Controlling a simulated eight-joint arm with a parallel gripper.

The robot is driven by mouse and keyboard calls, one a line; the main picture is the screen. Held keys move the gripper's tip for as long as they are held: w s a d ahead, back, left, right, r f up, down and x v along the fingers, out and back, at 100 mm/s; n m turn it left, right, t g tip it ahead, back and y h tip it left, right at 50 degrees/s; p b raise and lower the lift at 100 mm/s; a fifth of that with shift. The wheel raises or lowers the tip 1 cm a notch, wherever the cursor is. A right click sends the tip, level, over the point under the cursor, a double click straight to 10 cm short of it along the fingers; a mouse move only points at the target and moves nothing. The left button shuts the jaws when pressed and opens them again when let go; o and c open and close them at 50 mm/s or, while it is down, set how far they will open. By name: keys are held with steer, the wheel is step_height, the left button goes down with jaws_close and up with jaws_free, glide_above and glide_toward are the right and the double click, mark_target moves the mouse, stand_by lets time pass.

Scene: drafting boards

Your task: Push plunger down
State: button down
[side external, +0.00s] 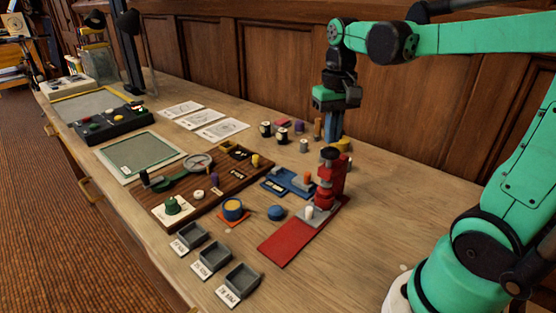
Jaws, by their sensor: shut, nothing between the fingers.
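A red press-like device (326,187) stands upright on a long red base (285,242) at the right of the work area. A dark round cap (329,153) sits at its top and looks like the plunger; its exact travel is too small to tell.
A blue tray with small parts (289,182) lies left of the device. A brown board (190,203) holds a green knob and dial. Small grey bins (242,280) line the front edge. Several small cylinders (283,134) stand behind. The table right of the device is clear.

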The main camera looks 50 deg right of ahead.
steer(key=shift+f, duration=1.2)
steer(key=shift+r, duration=4.05)
steer(key=a+f+n+t, duration=0.6)
steer(key=a+f+t, duration=0.1)
steer(key=a, duration=0.4)
steer(key=shift+s+f, duration=0.4)
steer(key=shift+f, duration=0.3)
